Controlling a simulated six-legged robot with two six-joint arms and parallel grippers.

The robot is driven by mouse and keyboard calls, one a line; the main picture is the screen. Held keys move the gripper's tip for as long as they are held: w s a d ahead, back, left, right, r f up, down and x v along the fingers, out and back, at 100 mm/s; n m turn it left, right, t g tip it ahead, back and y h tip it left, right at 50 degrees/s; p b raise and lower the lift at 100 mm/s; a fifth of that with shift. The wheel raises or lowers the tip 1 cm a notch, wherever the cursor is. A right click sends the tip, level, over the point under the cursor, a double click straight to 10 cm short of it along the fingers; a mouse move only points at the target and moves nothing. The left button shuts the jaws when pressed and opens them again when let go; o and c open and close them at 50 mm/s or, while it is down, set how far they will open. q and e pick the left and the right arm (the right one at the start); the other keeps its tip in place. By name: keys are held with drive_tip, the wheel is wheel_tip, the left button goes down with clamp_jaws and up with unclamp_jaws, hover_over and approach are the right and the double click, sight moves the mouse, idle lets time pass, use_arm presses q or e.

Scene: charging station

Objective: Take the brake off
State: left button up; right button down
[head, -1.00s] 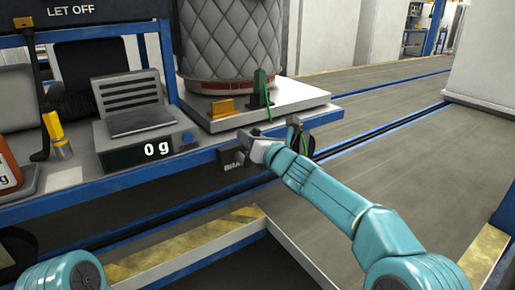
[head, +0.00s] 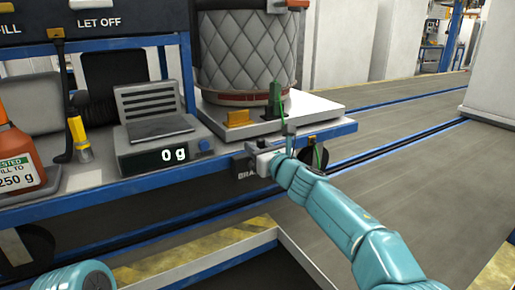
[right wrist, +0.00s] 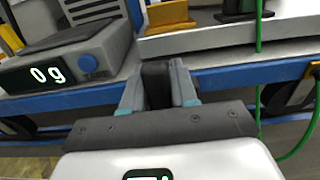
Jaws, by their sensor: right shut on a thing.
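The dark brake box (head: 243,168), its lettering partly covered and reading "BRA", sits on the blue front rail of the cart below the scale platform. My right gripper (head: 266,152) reaches it from the lower right and covers part of it. In the right wrist view the two fingers of my right gripper (right wrist: 158,88) are closed on a dark upright brake lever (right wrist: 157,80) in front of the rail. The lever's lower end is hidden by the gripper. My left gripper is out of view; only part of that arm shows at lower left.
The cart's blue rail (head: 110,188) carries a scale display (head: 172,153) reading 0 g, and a quilted grey cylinder (head: 248,50) on a platform (head: 320,110). A green cord (right wrist: 297,140) hangs right of my gripper. Open floor (head: 420,150) lies to the right.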

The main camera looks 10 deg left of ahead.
drive_tip(key=c, duration=1)
unclamp_jaws()
drive_tip(key=shift+o, duration=0.2)
use_arm(q)
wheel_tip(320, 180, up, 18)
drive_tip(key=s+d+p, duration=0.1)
drive_tip(key=p, duration=1.7)
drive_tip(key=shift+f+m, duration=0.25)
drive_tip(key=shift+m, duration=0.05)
use_arm(e)
wheel_tip(320, 180, up, 20)
